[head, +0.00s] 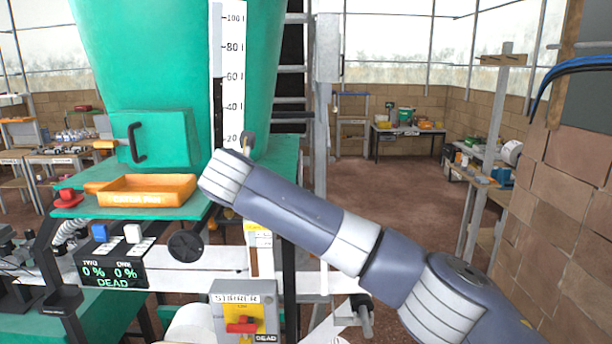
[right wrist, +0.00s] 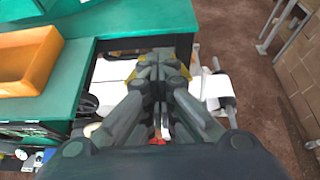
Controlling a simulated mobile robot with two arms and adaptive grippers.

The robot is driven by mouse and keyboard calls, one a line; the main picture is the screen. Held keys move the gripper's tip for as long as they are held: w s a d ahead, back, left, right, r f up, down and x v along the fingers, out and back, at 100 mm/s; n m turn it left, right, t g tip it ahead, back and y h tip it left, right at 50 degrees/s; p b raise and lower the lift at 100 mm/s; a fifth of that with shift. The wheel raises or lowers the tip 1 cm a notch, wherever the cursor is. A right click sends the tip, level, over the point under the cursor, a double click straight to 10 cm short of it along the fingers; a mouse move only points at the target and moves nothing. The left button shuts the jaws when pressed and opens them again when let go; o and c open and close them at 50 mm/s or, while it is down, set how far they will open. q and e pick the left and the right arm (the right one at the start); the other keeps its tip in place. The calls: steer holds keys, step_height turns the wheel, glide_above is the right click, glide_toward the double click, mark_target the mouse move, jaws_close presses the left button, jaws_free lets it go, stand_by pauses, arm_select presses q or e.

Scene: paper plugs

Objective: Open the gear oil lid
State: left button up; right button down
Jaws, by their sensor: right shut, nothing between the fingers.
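I cannot make out a gear oil lid for certain in either view. My right arm reaches from the lower right across the head view, its end in front of the green machine (head: 180,60); its gripper is hidden there. In the right wrist view my right gripper (right wrist: 158,65) is shut and empty, its fingertips together. A yellow part (right wrist: 182,68) shows just behind the fingertips, partly covered by them; I cannot tell what it is or whether they touch it. My left gripper is not in view.
An orange tray (head: 150,190) sits on the green ledge, left of my right arm's end; it also shows in the right wrist view (right wrist: 25,60). A grey stirrer box (head: 228,300) with a red switch stands below. A black display (head: 112,272) reads DEAD. Open floor (head: 420,185) lies right.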

steer(key=shift+w+d+f, duration=0.15)
steer(key=shift+f, duration=0.2)
steer(key=shift+w+r+g, duration=0.65)
steer(key=shift+g, duration=0.25)
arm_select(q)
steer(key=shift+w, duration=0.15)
arm_select(e)
steer(key=shift+r, duration=0.15)
